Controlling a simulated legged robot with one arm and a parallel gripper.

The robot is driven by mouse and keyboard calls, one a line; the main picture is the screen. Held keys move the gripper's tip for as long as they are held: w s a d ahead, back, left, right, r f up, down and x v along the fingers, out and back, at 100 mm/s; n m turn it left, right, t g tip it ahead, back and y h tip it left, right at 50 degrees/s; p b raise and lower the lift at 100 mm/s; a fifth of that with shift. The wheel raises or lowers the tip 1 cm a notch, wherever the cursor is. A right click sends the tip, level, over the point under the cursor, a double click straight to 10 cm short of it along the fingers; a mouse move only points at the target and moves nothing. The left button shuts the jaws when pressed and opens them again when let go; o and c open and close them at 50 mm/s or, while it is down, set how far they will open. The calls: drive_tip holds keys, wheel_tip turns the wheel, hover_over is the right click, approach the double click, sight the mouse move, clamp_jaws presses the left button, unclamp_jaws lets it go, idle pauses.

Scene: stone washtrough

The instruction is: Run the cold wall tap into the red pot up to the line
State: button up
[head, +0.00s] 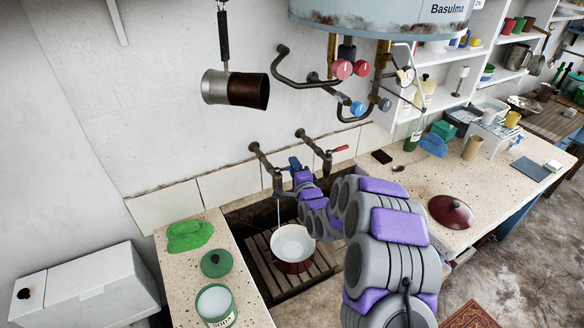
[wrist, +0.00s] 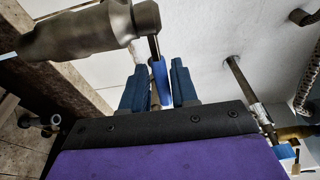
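The red pot (head: 293,266), white inside, stands upright on wooden slats in the stone trough; I cannot make out a line or water level in it. The cold wall tap (head: 266,163) is on the left above the trough. A thin pale stream (head: 278,208) falls from its spout towards the pot; its pale streak also shows in the wrist view (wrist: 8,56). My gripper (head: 298,178) is at this tap. In the wrist view its fingers (wrist: 159,85) are apart, one on each side of the tap's blue lever (wrist: 160,80), with narrow gaps.
A red-handled tap (head: 328,160) is close on the right. Boiler pipes and knobs (head: 342,70) hang above. A saucepan (head: 235,89) hangs on the wall. A red lid (head: 451,212) lies on the right counter; a green tin (head: 216,304) stands on the left ledge.

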drive_tip(key=shift+o, duration=0.8)
drive_tip(key=shift+r, duration=0.1)
drive_tip(key=shift+s, duration=0.1)
drive_tip(key=shift+s+d, duration=0.2)
drive_tip(key=shift+s, duration=0.05)
drive_tip(key=p+v, duration=1.1)
drive_tip(key=v, duration=0.5)
drive_tip(key=shift+s, duration=0.25)
idle(0.6)
